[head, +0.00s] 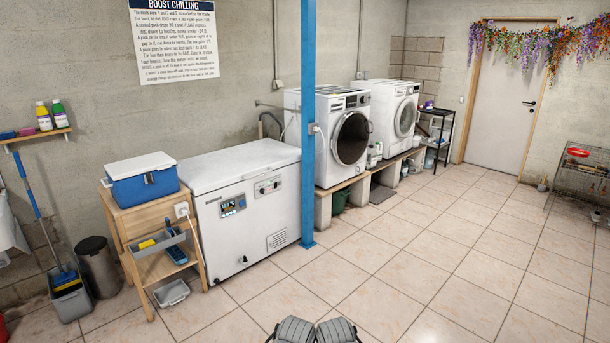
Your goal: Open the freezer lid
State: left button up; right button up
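A white chest freezer (252,225) stands against the back wall, left of the middle in the head view. Its flat white lid (245,163) lies shut on top, with nothing seen resting on it. The front carries a small display panel (233,206), a second control panel (268,186) and a vent grille near the bottom right. Two dark grey parts of my own body show at the bottom middle, on the near side of the floor, well apart from the freezer. I make out no gripper fingers there.
A wooden shelf stand (140,215) with a blue cooler box (143,182) stands close by the freezer's left side. A blue post (308,120) rises at its front right corner. Washing machines (335,125) stand further right. Tiled floor (400,270) in front is clear.

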aim_at(204, 173)
jog(key=i+l, duration=0.1)
jog(key=i, duration=3.95)
jog(key=j+u, duration=0.1)
jog(key=u, duration=0.3)
